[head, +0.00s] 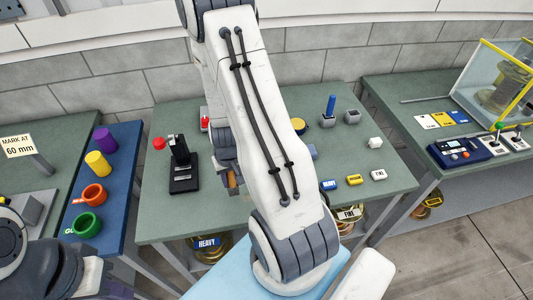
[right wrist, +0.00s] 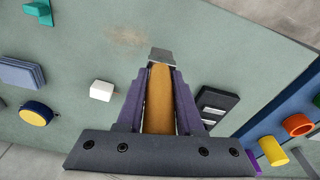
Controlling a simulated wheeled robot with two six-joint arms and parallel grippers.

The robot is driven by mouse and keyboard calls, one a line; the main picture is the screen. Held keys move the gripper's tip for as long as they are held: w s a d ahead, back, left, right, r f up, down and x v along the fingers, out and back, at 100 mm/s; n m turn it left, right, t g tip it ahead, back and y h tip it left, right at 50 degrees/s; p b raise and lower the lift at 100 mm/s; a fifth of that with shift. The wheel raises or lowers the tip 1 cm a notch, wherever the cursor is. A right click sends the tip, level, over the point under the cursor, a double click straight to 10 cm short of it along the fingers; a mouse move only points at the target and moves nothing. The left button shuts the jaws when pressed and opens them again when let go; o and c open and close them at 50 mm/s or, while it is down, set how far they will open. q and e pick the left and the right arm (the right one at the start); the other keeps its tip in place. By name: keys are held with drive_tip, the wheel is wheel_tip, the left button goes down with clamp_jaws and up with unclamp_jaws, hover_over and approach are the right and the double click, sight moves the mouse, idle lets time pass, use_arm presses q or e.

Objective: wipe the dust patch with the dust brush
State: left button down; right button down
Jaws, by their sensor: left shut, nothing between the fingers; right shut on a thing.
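The dust brush has an orange-brown handle (right wrist: 160,95) and a grey head (right wrist: 160,55). My right gripper (right wrist: 159,85) is shut on the handle. The handle also shows in the head view (head: 233,181), beside my right gripper, which my own arm partly covers. The dust patch (right wrist: 125,38) is a faint brown smudge on the green table (right wrist: 70,65), just beyond and left of the brush head in the right wrist view. I cannot tell whether the head touches the table. In the head view my arm hides the patch. My left gripper (head: 122,287) is low at left, shut and empty.
A black joystick box (head: 184,180) stands left of the brush in the head view. A white block (right wrist: 102,90) and a yellow round piece (right wrist: 36,113) lie near the patch. A blue board (head: 72,212) holds colored pieces at left.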

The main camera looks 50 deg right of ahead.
drive_tip(key=shift+r+p, duration=1.7)
drive_tip(key=shift+r, duration=0.3)
